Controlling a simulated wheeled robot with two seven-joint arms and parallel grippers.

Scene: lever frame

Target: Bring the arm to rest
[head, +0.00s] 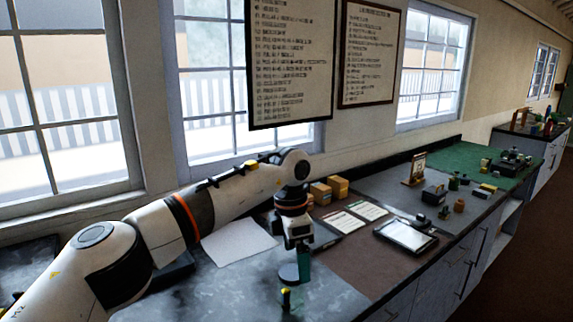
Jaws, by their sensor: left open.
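My left arm (170,230) reaches in from the left, white with dark joints and an orange ring. It bends down at the wrist, and my left gripper (297,265) hangs pointing down over the grey worktop (222,290). It is open, and I see nothing held in it. My right gripper is not in view.
Small yellow-brown boxes (338,186) and printed sheets (367,210) lie behind the gripper. A white sheet (238,242) lies under the arm. A tablet-like board (405,235) lies right. Small dark blocks and a green mat (462,158) are farther along. Windows and framed notices line the wall.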

